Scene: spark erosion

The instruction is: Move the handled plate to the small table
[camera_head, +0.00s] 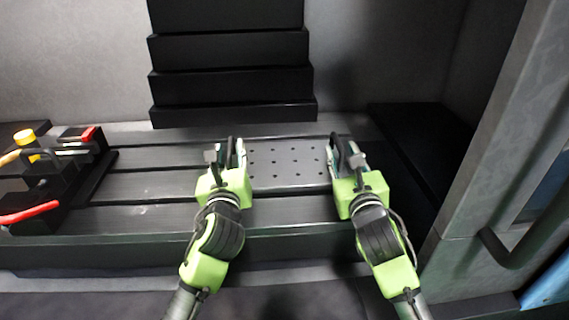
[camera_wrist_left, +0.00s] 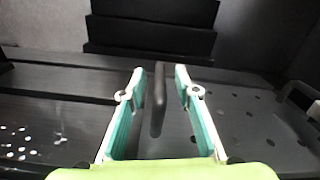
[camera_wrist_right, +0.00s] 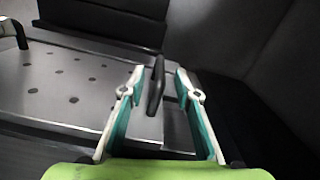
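The handled plate (camera_head: 288,162) is a grey sheet with rows of dark holes, lying on the slotted machine bed between my grippers. It also shows in the left wrist view (camera_wrist_left: 238,118) and the right wrist view (camera_wrist_right: 72,88). My left gripper (camera_head: 228,153) is open, with the dark left handle (camera_wrist_left: 158,105) between its fingers and gaps on both sides. My right gripper (camera_head: 346,152) is open, with the dark right handle (camera_wrist_right: 156,86) between its fingers, also with visible gaps. I cannot make out the small table in any view.
Clamps and tools with red and yellow parts (camera_head: 48,165) sit at the left of the slotted bed (camera_head: 150,186). A dark stepped block (camera_head: 232,50) stands behind the plate. A grey panel (camera_head: 480,150) with a dark bar bounds the right side.

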